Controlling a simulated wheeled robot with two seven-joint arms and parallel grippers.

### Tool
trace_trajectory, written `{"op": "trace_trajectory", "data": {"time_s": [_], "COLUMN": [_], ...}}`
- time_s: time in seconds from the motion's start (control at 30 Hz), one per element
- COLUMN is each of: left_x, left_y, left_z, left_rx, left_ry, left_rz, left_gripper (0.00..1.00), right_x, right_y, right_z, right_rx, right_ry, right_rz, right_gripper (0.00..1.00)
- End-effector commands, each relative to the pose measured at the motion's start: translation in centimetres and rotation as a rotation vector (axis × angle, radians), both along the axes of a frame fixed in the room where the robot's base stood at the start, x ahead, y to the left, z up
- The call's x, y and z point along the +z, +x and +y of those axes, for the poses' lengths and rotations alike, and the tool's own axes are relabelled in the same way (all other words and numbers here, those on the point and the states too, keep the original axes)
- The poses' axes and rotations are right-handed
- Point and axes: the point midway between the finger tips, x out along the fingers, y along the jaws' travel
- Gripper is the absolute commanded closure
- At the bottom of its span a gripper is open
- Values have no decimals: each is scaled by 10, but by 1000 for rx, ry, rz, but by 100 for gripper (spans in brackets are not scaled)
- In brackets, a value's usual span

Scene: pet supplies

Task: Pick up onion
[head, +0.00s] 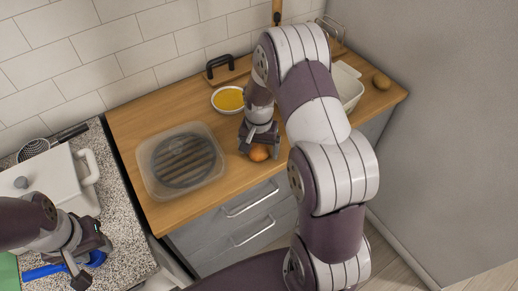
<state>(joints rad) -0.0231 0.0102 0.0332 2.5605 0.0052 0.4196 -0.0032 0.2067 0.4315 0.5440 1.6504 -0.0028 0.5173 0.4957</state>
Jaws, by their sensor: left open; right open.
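A round orange-brown onion (259,153) rests near the front edge of the wooden counter, right of the clear container. My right gripper (259,147) points down over the onion, with its open fingers to either side of the top. I cannot tell whether the fingers touch it, and its upper part is hidden by the gripper. My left gripper (88,268) is open at the lower left, over the speckled counter and near a blue-handled object (45,271).
A clear lidded container (150,181) sits left of the onion. A white bowl (228,99) with yellow contents stands behind my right gripper. A brown potato-like item (381,81) and white container (346,86) are at the right. A white pot (60,182) stands left.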

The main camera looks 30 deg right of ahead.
Motion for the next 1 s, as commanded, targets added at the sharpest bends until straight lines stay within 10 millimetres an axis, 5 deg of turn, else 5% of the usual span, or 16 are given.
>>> {"op": "trace_trajectory", "data": {"time_s": [0.17, 0.3, 0.37, 0.73, 1.0], "left_x": [-1, -1, -1, -2, -12], "left_y": [0, 0, 0, 0, 0], "left_z": [0, 0, 0, 0, 0], "left_rx": [0, 0, 0, 0, 0], "left_ry": [0, 0, 0, 0, 0], "left_rz": [0, 0, 0, 0, 0], "left_gripper": [57, 57, 57, 57, 57], "right_x": [0, 0, 0, 7, 46], "right_y": [0, 0, 0, 1, -10], "right_z": [0, 0, 0, 0, -2], "right_rx": [0, 0, 0, 1, -1], "right_ry": [-1, -1, -1, 0, -1], "right_rz": [-1, -1, -1, -4, -3], "right_gripper": [13, 59, 74, 74, 74]}}
